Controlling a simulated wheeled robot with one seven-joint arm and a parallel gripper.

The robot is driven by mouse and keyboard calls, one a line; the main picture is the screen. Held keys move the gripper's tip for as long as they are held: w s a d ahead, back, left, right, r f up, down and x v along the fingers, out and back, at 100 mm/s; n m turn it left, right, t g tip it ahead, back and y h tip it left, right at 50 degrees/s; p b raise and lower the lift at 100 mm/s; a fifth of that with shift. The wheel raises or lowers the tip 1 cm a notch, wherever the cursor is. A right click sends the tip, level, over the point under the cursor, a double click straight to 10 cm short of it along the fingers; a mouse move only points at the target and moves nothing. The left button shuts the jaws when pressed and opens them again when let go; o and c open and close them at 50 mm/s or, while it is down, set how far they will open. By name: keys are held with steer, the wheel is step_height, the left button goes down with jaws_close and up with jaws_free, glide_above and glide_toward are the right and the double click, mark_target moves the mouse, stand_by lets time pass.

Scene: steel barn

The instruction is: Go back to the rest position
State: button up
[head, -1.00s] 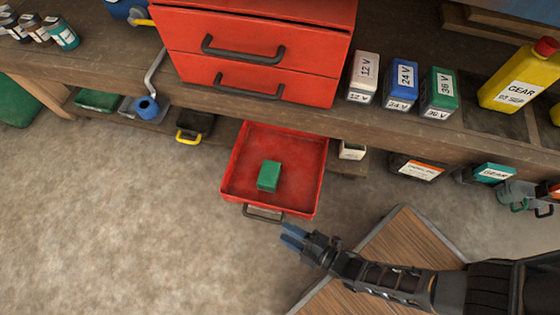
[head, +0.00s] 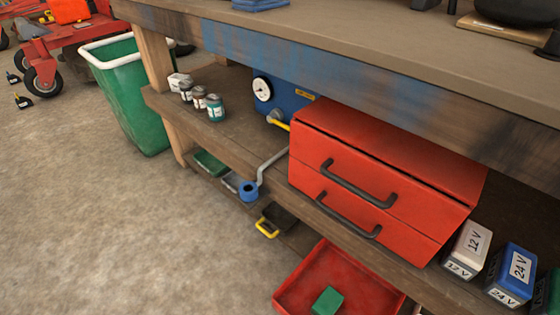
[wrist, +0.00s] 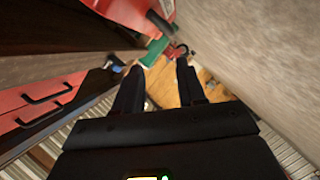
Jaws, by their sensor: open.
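My gripper (wrist: 162,72) shows in the wrist view with its two dark fingers apart and nothing between them. It is out of the head view. In the head view, an open red drawer (head: 372,290) is at the bottom edge, partly cut off, below the shelf. A green block (head: 327,300) lies inside it. The red chest (head: 385,185) with two dark-handled drawers, both shut, stands on the shelf under the workbench. It also seems to show at the left of the wrist view (wrist: 40,103).
A white 12 V box (head: 468,250) and a blue 24 V box (head: 514,275) stand right of the chest. A green bin (head: 130,95) stands left of the bench. Small jars (head: 215,108) are on the shelf.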

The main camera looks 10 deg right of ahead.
steer(key=s+d+r+m+h, duration=0.1)
steer(key=s+d+r+m, duration=0.2)
steer(key=r, duration=0.6)
steer(key=s+d+r+m+h, duration=0.1)
steer(key=s+r+m, duration=0.3)
steer(key=r, duration=0.5)
steer(key=d+r+m+h+p, duration=0.1)
steer(key=r+m+p, duration=0.2)
steer(key=r+p, duration=1)
steer(key=s+d+r+m+h+p, duration=0.1)
steer(key=r+p, duration=1.3)
steer(key=r, duration=2.3)
steer(key=shift+d+m, duration=0.5)
steer(key=shift+m, duration=0.6)
